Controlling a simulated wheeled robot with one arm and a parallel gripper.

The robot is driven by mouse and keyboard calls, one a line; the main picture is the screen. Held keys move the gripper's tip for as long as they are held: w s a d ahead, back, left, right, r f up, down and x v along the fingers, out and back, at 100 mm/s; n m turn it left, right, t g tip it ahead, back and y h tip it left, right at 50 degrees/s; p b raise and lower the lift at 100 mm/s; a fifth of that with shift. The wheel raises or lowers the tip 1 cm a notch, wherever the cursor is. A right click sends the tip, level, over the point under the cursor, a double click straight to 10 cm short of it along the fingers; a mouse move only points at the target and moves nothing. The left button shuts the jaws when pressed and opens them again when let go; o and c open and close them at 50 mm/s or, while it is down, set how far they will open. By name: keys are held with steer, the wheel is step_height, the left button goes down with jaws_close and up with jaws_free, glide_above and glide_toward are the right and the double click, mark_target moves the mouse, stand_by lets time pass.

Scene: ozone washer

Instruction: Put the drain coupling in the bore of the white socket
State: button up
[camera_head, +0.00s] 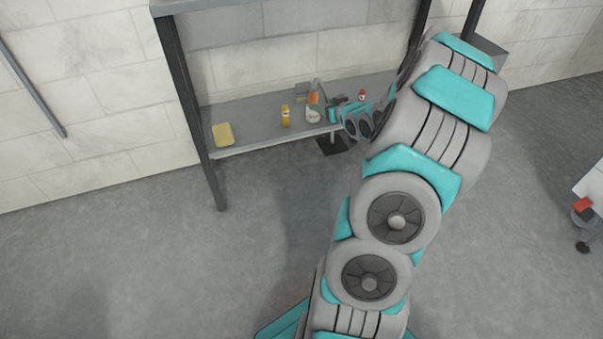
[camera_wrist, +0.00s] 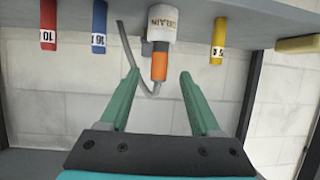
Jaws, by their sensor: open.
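The wrist view is upside down, with the shelf at its top. The white socket (camera_wrist: 163,22), marked DRAIN, stands on the shelf; it also shows in the head view (camera_head: 313,115). The orange drain coupling (camera_wrist: 160,66) with a dark collar lines up with the socket's end and appears to stand in its bore; I cannot tell how deep. It also shows in the head view (camera_head: 314,98). A grey hose (camera_wrist: 129,58) curves from the coupling's free end to the shelf. My gripper (camera_wrist: 158,76) is open, its green fingers apart on either side of the coupling, not visibly touching it.
A yellow cylinder (camera_wrist: 218,40), a blue one (camera_wrist: 99,28) and a red one (camera_wrist: 48,25) stand beside the socket. A yellow sponge-like block (camera_head: 223,134) lies at the left of the grey shelf (camera_head: 255,128). Bare shelf lies between block and yellow cylinder. A wall is behind.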

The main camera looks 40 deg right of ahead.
steer(key=s+a+r+n+g, duration=0.15)
steer(key=s+a+g, duration=0.25)
steer(key=a, duration=0.5)
steer(key=s+a+r+g, duration=0.25)
steer(key=s+a, duration=0.25)
steer(key=a, duration=0.5)
steer(key=s+a+r+g+y, duration=0.1)
steer(key=s+a+g, duration=0.1)
steer(key=s+a, duration=0.4)
steer(key=s+a+r+g+y, duration=0.1)
steer(key=s+a+g, duration=0.2)
steer(key=s+a, duration=0.4)
steer(key=s+a+r+g, duration=0.1)
steer(key=s+a+g, duration=0.2)
steer(key=s+a, duration=0.4)
steer(key=s+n, duration=0.1)
steer(key=s, duration=0.8)
steer(key=shift+s+a+r+y, duration=0.15)
steer(key=shift+s+r+y, duration=0.2)
steer(key=shift+r+y, duration=0.05)
steer(key=shift+g, duration=0.25)
steer(key=shift+c, duration=1.1)
